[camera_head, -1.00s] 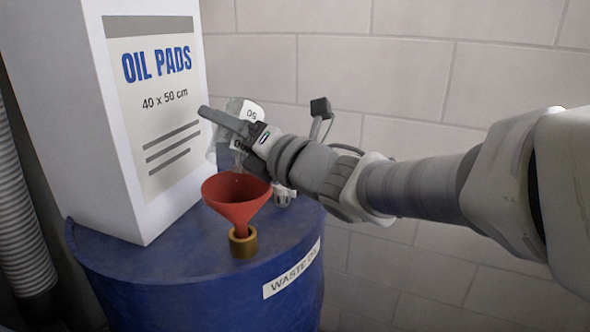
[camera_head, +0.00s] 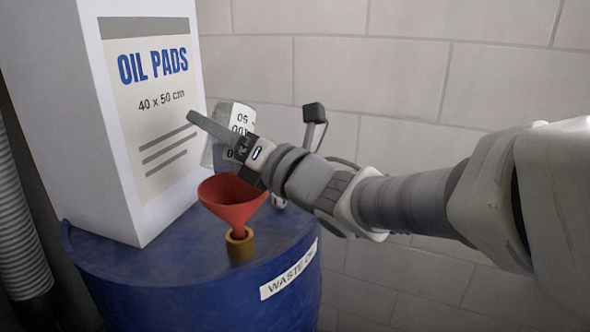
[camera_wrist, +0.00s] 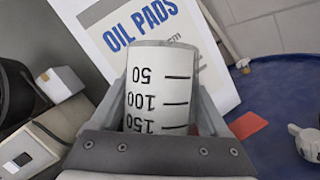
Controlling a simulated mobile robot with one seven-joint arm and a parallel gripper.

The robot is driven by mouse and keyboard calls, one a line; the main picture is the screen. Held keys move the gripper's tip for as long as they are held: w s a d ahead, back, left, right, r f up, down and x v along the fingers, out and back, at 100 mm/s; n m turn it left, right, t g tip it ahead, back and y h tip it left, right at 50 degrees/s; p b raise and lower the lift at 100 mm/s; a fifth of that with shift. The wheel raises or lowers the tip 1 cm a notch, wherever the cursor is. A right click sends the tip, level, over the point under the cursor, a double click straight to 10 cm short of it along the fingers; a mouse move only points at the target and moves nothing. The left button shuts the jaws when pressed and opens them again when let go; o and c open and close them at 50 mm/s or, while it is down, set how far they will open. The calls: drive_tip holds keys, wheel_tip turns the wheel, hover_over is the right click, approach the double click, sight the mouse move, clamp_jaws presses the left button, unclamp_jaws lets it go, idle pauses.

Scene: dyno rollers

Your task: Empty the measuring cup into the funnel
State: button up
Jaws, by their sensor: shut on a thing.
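A clear measuring cup with black graduation marks is held in my gripper (camera_head: 222,142). In the wrist view the cup (camera_wrist: 160,88) fills the space between the two fingers, its 50, 100 and 150 marks upside down. In the head view the cup (camera_head: 238,118) is just above and behind the funnel, tilted, partly hidden by a finger. The red funnel (camera_head: 232,198) stands upright in a brass-coloured fitting (camera_head: 240,244) on the drum. I cannot tell whether any liquid is in the cup or funnel.
A blue waste drum (camera_head: 180,270) bears a tall white oil pads box (camera_head: 110,130) close left of the cup. A small pale fitting (camera_wrist: 305,142) sits on the drum top. A block wall (camera_head: 420,80) stands behind. A ribbed grey hose (camera_head: 15,220) hangs at far left.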

drive_tip(key=w+m+h, duration=0.1)
drive_tip(key=m, duration=0.1)
drive_tip(key=shift+w+d+f+m, duration=0.1)
drive_tip(key=shift+w+f+m, duration=0.05)
drive_tip(key=shift+m, duration=0.25)
drive_tip(key=shift+w+f+m+h, duration=0.25)
drive_tip(key=shift+m+h, duration=0.15)
drive_tip(key=shift+m, duration=0.1)
drive_tip(key=shift+w+d+g, duration=0.1)
drive_tip(key=shift+g, duration=0.2)
drive_tip(key=m+p, duration=0.1)
drive_tip(key=p, duration=0.1)
drive_tip(key=w+m+h+p, duration=0.1)
drive_tip(key=p, duration=0.1)
drive_tip(key=m+p, duration=0.1)
drive_tip(key=p, duration=0.1)
drive_tip(key=shift+w+d+f+m+g+p, duration=0.2)
drive_tip(key=shift+w+f+m+g+p, duration=0.1)
drive_tip(key=shift+m+g+p, duration=0.1)
drive_tip(key=p, duration=0.2)
drive_tip(key=m+p, duration=0.1)
drive_tip(key=p, duration=0.1)
drive_tip(key=shift+w+r+g+h, duration=0.2)
drive_tip(key=shift+r+g+h, duration=0.1)
drive_tip(key=shift+r, duration=0.05)
